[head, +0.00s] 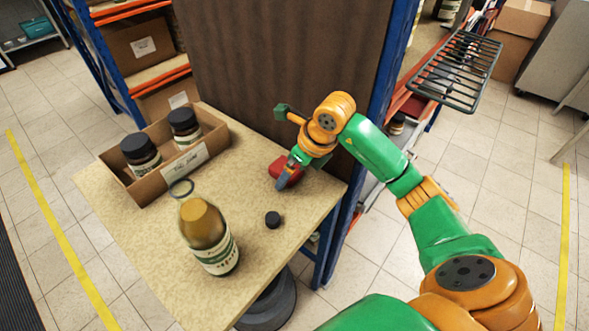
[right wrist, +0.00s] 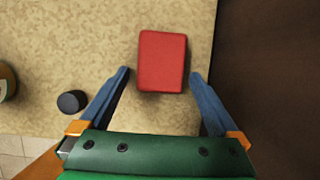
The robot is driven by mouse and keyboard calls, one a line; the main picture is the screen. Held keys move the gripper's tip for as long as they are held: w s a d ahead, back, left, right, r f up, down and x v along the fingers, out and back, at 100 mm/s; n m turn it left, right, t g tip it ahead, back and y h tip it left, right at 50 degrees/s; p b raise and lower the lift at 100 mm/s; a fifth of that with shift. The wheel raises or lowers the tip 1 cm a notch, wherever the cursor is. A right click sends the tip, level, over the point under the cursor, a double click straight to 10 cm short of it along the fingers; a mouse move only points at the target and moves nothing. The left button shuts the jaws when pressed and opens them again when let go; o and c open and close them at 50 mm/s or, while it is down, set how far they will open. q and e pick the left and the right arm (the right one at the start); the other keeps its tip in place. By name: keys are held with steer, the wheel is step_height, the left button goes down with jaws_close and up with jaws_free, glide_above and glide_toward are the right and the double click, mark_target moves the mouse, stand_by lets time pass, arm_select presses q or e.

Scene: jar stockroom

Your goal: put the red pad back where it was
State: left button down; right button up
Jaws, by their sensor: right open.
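The red pad (head: 285,171) lies on the wooden tabletop near its back right edge, partly hidden by my right gripper in the head view. In the right wrist view the red pad (right wrist: 162,58) is a rounded red block lying flat. My right gripper (head: 281,180) is over it, pointing down. In the right wrist view the right gripper (right wrist: 160,73) is open, with one blue finger on each side of the pad's lower part and a visible gap on both sides. My left gripper is not in view.
A small black cap (head: 273,220) and a large bottle (head: 212,238) stand on the table (head: 262,145). A brown panel (head: 275,60) rises behind; a wire rack (head: 456,70) is at right.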

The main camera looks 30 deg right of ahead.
steer(key=v, duration=1.2)
steer(key=shift+p, duration=0.35)
steer(key=shift+r, duration=0.1)
